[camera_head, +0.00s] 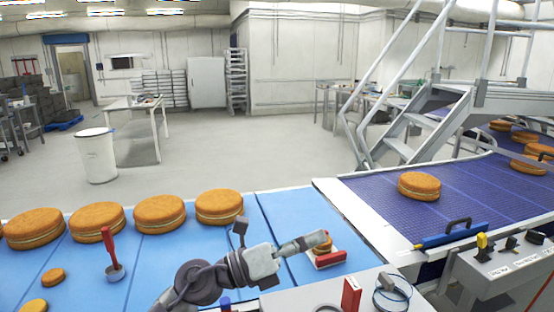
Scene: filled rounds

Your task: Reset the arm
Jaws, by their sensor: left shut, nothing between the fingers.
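My left arm reaches in from the bottom middle, over the blue table. Its gripper (318,239) is shut and empty, pointing right. It is just above or beside a small orange-brown piece by a red and white block (330,260); I cannot tell whether they touch. My right gripper is not in view. Several filled rounds stand in a row along the table's far edge, the nearest to my arm being this round (219,206).
A blue conveyor (365,188) with a round (419,186) on it runs at the right, below metal stairs (400,148). A control panel (505,262) stands at the lower right. A red-handled tool (112,250) and small rounds are on the table's left.

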